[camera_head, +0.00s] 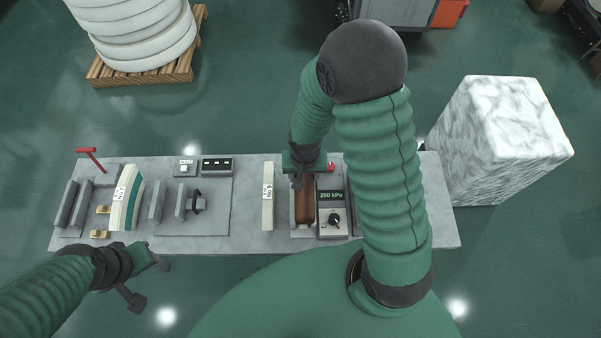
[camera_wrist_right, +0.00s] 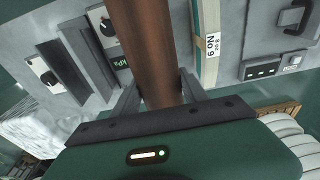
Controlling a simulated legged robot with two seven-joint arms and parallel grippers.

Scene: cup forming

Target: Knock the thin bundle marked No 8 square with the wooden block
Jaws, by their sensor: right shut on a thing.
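The thin bundle (camera_head: 268,207), a narrow cream strip with a white label, stands on the grey bench, just left of the wooden block. It also shows in the right wrist view (camera_wrist_right: 205,62); the digit on its label looks like a 9 there, but I cannot be sure. The brown wooden block (camera_head: 305,207) is between the fingers of my right gripper (camera_head: 299,180), which is shut on it; the block fills the middle of the wrist view (camera_wrist_right: 150,40). I cannot tell whether it is lifted clear of its grey holder. My left gripper (camera_head: 158,262) hangs at the bench's front left edge, its fingers unclear.
A thicker cream and green bundle (camera_head: 127,200) stands among grey plates at the left of the bench (camera_head: 255,242). A box reading 250 kPa (camera_head: 333,215) with a knob is right of the block. A red-handled lever (camera_head: 88,152) rises at the back left.

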